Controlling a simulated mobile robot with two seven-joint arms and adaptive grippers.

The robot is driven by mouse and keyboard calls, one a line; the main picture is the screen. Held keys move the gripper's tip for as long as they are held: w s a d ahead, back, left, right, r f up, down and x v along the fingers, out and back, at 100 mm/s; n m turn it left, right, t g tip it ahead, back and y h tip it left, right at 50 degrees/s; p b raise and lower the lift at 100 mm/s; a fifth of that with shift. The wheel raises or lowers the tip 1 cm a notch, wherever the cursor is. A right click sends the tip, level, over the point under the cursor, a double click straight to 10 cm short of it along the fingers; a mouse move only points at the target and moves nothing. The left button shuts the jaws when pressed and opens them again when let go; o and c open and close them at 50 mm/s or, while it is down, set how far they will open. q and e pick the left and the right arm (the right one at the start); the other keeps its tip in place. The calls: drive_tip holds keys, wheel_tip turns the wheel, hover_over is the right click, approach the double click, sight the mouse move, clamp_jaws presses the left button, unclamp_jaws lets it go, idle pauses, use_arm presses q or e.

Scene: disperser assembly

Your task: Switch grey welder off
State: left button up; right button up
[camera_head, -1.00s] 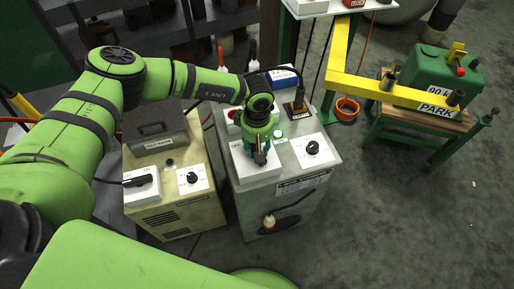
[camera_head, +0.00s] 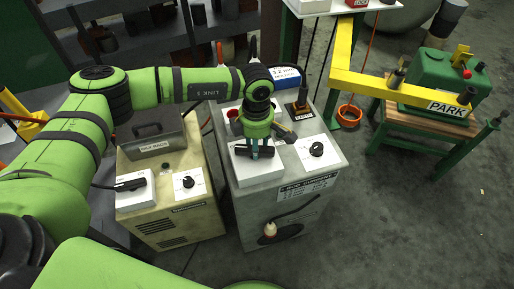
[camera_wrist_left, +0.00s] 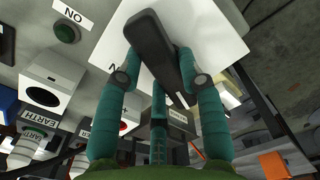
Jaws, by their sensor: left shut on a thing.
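The grey welder (camera_head: 247,205) stands in the middle of the head view. On its top is a white switch plate (camera_head: 243,168) with a black switch handle, which shows large in the wrist view (camera_wrist_left: 152,38). My left gripper (camera_head: 256,151) is over that plate, its teal fingers around the handle. In the wrist view the fingers (camera_wrist_left: 160,85) are on both sides of it and shut on it. The lettering under the handle is mostly hidden. My right gripper is not in view.
A white panel with a black knob (camera_head: 317,149) sits right of the handle. A yellowish welder (camera_head: 180,222) with its own switch (camera_head: 131,184) stands to the left. A yellow beam (camera_head: 385,88) and green machine (camera_head: 440,75) are at the right. Open floor lies front right.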

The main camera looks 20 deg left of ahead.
use_arm(q)
drive_tip(key=shift+a+f+n+b, duration=0.15)
drive_tip(key=shift+n+b, duration=0.95)
drive_tip(key=shift+n, duration=1.1)
drive_tip(key=o, duration=1.2)
drive_tip(key=shift+c, duration=0.2)
wheel_tip(320, 180, up, 12)
